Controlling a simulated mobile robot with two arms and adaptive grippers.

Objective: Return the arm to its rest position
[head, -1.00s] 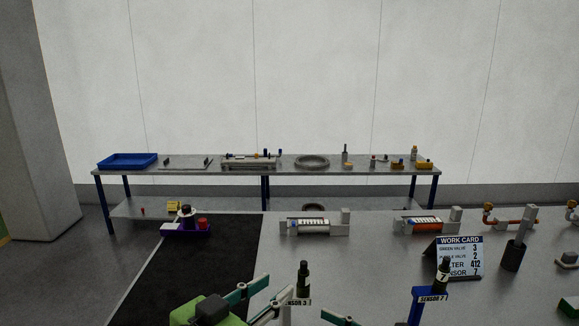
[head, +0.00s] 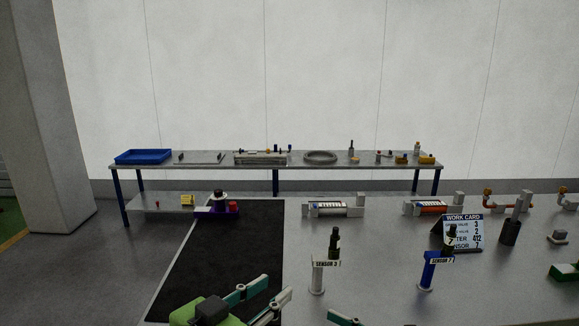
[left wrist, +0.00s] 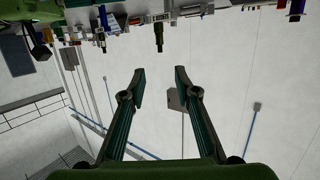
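My left gripper (head: 262,298) shows at the bottom of the head view, over the near part of the dark mat. In the left wrist view its two fingers (left wrist: 160,82) stand apart with nothing between them, so it is open and empty. A dark green fingertip (head: 343,318) shows at the bottom edge, right of the left gripper; it looks like part of my right gripper. The rest of that gripper is out of frame, so its opening cannot be told.
The sensor 3 stand (head: 318,277) and blue sensor 7 stand (head: 428,272) are right of my left gripper. A work card (head: 464,232) stands behind. A purple tray (head: 217,211) sits at the far end of the black mat (head: 228,255). A long bench (head: 225,169) runs along the wall.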

